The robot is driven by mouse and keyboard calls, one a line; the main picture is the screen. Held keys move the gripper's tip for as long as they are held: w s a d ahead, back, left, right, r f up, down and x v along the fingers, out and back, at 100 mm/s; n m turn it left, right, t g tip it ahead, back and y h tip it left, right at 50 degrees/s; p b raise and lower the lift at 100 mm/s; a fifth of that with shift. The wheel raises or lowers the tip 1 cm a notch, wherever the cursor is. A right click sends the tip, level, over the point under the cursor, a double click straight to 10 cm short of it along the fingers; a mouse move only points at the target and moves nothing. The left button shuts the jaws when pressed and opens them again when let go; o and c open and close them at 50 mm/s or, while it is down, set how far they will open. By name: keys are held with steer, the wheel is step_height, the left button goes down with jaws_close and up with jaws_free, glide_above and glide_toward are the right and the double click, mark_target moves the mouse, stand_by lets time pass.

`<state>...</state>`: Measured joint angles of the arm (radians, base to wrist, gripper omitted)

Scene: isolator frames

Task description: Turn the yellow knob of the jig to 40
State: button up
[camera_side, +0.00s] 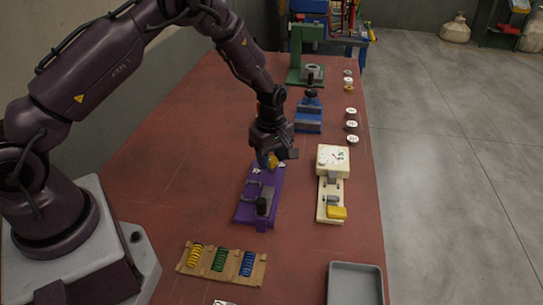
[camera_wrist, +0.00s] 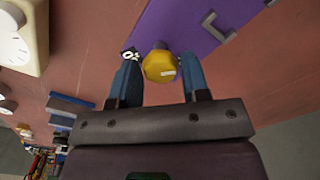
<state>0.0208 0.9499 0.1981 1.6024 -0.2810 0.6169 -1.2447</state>
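The purple jig (camera_side: 248,206) lies on the red-brown table below my gripper; part of its plate (camera_wrist: 188,22) fills the top of the wrist view. Its yellow knob (camera_wrist: 160,66) has a pale mark on its face, right of centre and low. A small white label with dark print (camera_wrist: 130,54) is beside the knob, partly hidden by a finger. My gripper (camera_wrist: 158,63) is open, one blue finger on each side of the knob, with a visible gap on both sides. In the side view my gripper (camera_side: 272,158) mostly hides the knob. The scale numbers are not readable.
A cream dial fixture (camera_side: 332,157) with a yellow block (camera_side: 337,212) stands to the right. A spring rack (camera_side: 221,262) and grey tray (camera_side: 355,284) are in front. A blue vise (camera_side: 309,115), green press (camera_side: 296,55) and several round pieces (camera_side: 351,125) are behind.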

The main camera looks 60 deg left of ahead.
steer(key=c, duration=0.5)
steer(key=shift+m, duration=0.3)
steer(key=m, duration=0.4)
steer(key=shift+m, duration=0.3)
steer(key=m, duration=0.9)
steer(key=shift+m, duration=0.4)
steer(key=m, duration=0.5)
steer(key=shift+m, duration=0.3)
